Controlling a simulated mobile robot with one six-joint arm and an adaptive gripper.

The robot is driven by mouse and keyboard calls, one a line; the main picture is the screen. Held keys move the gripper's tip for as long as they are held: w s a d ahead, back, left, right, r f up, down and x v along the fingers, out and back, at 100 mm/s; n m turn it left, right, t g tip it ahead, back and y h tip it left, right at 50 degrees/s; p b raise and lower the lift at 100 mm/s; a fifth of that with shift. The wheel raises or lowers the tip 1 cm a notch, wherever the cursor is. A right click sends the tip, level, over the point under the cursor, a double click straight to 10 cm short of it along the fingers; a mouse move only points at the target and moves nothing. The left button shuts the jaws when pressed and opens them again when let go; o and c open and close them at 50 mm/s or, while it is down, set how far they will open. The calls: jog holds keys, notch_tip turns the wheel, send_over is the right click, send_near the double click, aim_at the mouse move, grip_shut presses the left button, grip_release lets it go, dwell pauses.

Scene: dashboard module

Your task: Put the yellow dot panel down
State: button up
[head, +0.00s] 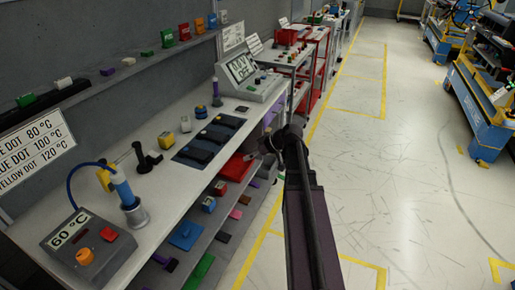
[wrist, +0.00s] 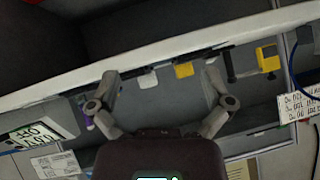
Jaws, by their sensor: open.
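Several dark flat panels (head: 212,135) lie on the white workbench (head: 158,185) in the head view. I cannot make out a yellow dot on any of them, so I cannot tell which is the yellow dot panel. My gripper (head: 280,140) is at the bench's front edge, to the right of the panels; its jaws are hard to see there. In the wrist view my gripper (wrist: 162,88) is open, with its two fingers spread wide and nothing visible held between them. A yellow block (wrist: 184,70) and a white block (wrist: 148,80) show beyond the fingers.
A heating unit reading 60 °C (head: 88,245) and a blue-yellow tool (head: 122,190) stand at the bench's near end. A display console (head: 245,78) is at the far end. Lower shelves hold a red part (head: 236,166) and several coloured pieces.

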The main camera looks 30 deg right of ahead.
jog(key=s+a+f+m+g+h, duration=0.3)
jog(key=s+a+h, duration=0.1)
jog(key=s+a, duration=0.3)
jog(key=s+a+f+m+g+h, duration=0.3)
jog(key=s+a, duration=0.4)
jog(key=a, duration=0.5)
jog(key=shift+s+a+f+g+h, duration=0.2)
jog(key=shift+s+f+g+h, duration=0.2)
jog(key=shift+f+g, duration=0.1)
jog(key=shift+w, duration=0.1)
